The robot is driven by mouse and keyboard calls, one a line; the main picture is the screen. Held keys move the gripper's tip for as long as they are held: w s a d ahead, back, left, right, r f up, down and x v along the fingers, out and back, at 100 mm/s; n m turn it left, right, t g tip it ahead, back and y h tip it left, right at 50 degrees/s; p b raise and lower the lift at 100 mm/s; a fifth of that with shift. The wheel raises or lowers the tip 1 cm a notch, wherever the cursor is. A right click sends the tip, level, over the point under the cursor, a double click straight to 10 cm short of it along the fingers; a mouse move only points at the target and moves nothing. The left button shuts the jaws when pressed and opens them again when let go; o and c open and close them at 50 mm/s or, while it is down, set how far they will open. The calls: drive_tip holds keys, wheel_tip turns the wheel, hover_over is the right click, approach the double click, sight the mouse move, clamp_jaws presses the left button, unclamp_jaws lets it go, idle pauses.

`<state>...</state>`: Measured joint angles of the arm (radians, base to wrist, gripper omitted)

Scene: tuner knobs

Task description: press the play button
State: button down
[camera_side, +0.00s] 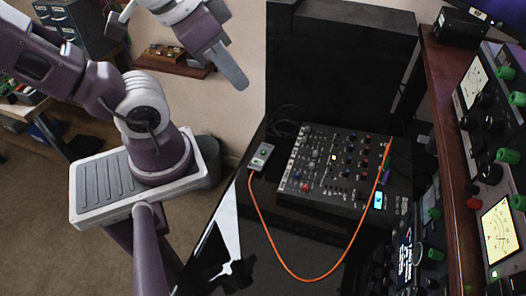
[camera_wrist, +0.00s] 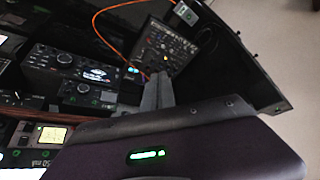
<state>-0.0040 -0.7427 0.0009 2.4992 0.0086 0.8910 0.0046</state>
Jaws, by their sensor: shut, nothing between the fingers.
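My gripper (camera_side: 239,82) is shut and empty, high in the air to the upper left of the black mixer (camera_side: 345,172) and apart from it. I cannot tell which control is the play button; no label is readable. In the wrist view my shut fingers (camera_wrist: 158,88) point toward the mixer (camera_wrist: 168,42), which lies beyond them, its near edge partly hidden. A small grey box (camera_side: 261,156) sits left of the mixer; it also shows in the wrist view (camera_wrist: 186,13).
An orange cable (camera_side: 301,279) loops from the grey box past the mixer's front to its right side. A shelf (camera_side: 447,110) with meters and green knobs stands at the right. A black panel (camera_side: 335,75) rises behind the mixer. Air between gripper and mixer looks clear.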

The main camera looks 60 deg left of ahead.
drive_tip(key=w+a+f+m+t+y, duration=0.15)
drive_tip(key=w+a+f+m, duration=0.25)
drive_tip(key=w+a, duration=0.45)
drive_tip(key=w+a+f+m+g+y, duration=0.1)
drive_tip(key=w+a+f+m+y, duration=0.25)
drive_tip(key=w+a, duration=0.55)
drive_tip(key=m+t+h, duration=0.1)
drive_tip(key=m+h, duration=0.8)
drive_tip(key=h, duration=0.2)
hover_over(263, 152)
wheel_tip(263, 152, down, 18)
drive_tip(key=r, duration=0.1)
drive_tip(key=shift+s+a+f, duration=0.25)
drive_tip(key=shift+s+a, duration=0.1)
drive_tip(key=shift+f, duration=0.1)
drive_tip(key=shift+f, duration=4.3)
drive_tip(key=shift+f, duration=0.1)
